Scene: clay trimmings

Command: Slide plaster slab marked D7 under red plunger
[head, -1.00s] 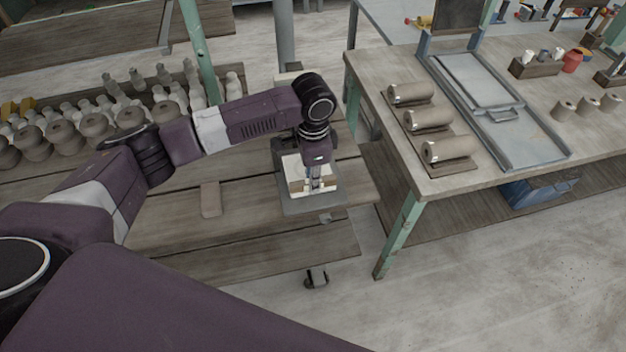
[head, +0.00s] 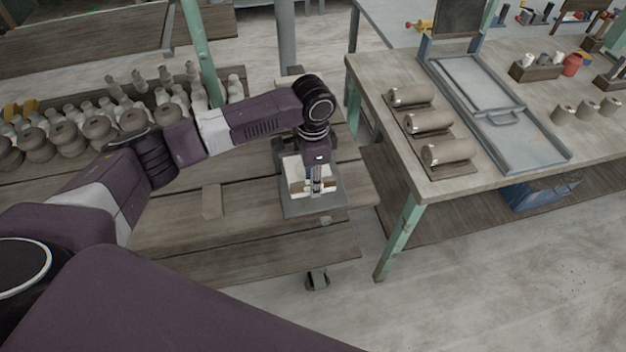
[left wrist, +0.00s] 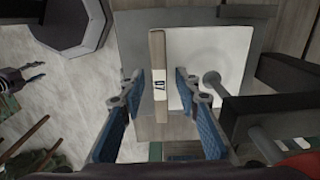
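The slab marked D7 (left wrist: 158,60) shows in the left wrist view as a narrow tan strip with a white label. It lies along the left side of a white block (left wrist: 210,58) on a grey plate (left wrist: 132,45). My left gripper (left wrist: 157,90) is open, its two blue-padded fingers on either side of the slab with gaps visible. In the head view my left gripper (head: 316,192) points down over the grey plate (head: 312,207), partly hiding the slab. A small red part (left wrist: 303,143) shows at lower right; I cannot tell whether it is the plunger.
A tan block (head: 212,201) lies on the bench left of the plate. Several clay pots (head: 100,128) crowd the bench's back left. Dark bars (left wrist: 290,80) stand close right of the gripper. A worktable (head: 440,185) with rollers (head: 447,153) stands to the right.

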